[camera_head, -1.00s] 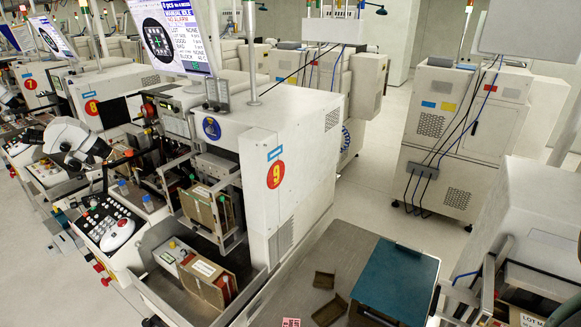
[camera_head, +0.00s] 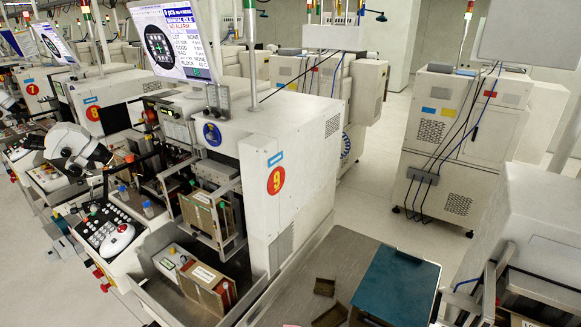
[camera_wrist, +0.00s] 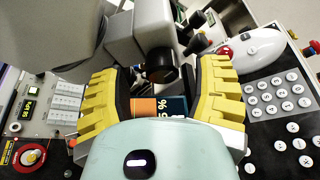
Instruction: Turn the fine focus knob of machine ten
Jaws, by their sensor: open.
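My gripper (camera_wrist: 165,78) shows in the wrist view with its two yellow ridged fingers apart, one on each side of the middle. Between and beyond them is a short black cylinder (camera_wrist: 160,66) on a grey microscope-like body (camera_wrist: 120,40); I cannot tell whether it is the fine focus knob. No contact with the fingers is visible. An orange and dark band with white lettering (camera_wrist: 158,106) lies below the cylinder, partly hidden by my gripper's pale housing. In the head view my gripper is not seen, and no machine there shows the number ten.
A keypad (camera_wrist: 270,98), a white mouse-like controller (camera_wrist: 252,48) and a red knob (camera_wrist: 30,155) surround the gripper. The head view shows machine nine (camera_head: 290,150), a partly cut-off machine (camera_head: 545,200) at right, and a teal-topped box (camera_head: 398,282). Grey floor lies between machine rows.

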